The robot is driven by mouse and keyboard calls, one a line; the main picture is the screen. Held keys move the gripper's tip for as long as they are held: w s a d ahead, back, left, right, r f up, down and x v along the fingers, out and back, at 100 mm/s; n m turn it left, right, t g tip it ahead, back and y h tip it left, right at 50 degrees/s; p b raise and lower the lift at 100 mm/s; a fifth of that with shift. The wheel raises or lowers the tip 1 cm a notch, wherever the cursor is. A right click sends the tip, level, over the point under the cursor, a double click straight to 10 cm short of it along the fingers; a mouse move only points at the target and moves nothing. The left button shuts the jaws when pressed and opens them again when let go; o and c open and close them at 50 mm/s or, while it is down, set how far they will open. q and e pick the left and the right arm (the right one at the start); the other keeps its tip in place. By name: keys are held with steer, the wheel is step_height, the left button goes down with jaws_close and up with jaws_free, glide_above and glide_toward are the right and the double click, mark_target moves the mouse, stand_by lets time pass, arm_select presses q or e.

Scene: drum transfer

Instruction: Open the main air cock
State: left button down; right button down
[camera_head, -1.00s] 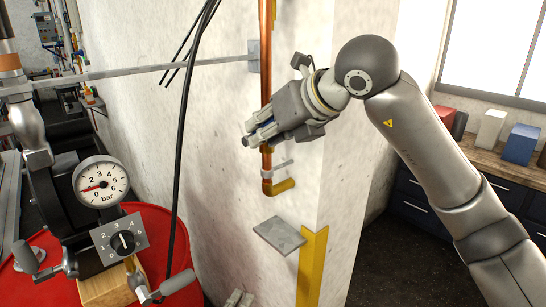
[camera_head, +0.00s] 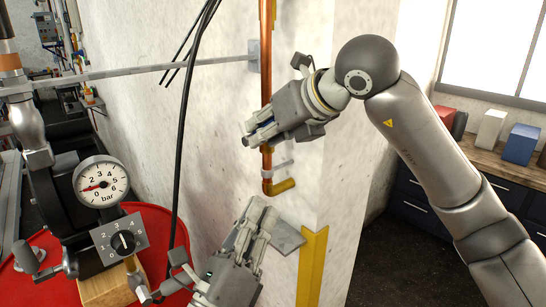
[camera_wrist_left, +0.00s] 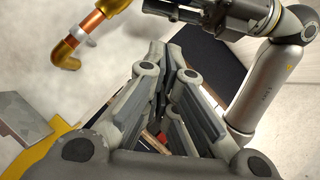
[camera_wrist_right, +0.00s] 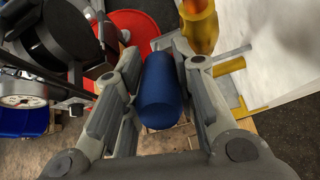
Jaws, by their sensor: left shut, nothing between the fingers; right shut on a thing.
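The air cock's blue handle (camera_wrist_right: 162,90) is a thick blue cylinder between the fingers of my right gripper (camera_wrist_right: 160,62) in the right wrist view. In the head view my right gripper (camera_head: 252,134) is shut at the copper pipe (camera_head: 267,85) on the pillar, and only a trace of blue shows there. The cock's body is mostly hidden behind the gripper. My left gripper (camera_head: 262,212) is shut and empty, below the right one, pointing up near the pipe's brass elbow (camera_head: 280,187). Its closed fingers (camera_wrist_left: 158,55) show in the left wrist view.
A grey plate (camera_head: 288,238) and a yellow corner guard (camera_head: 313,262) are right beside my left gripper. Black cables (camera_head: 182,120) hang to the left. A pressure gauge (camera_head: 101,181), a dial box (camera_head: 120,240) and a red drum (camera_head: 160,222) stand at left.

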steer(key=shift+r, duration=0.15)
arm_select(q)
steer(key=w+d+r, duration=0.3)
steer(key=w+r, duration=0.3)
steer(key=w, duration=0.2)
steer(key=shift+r, duration=0.25)
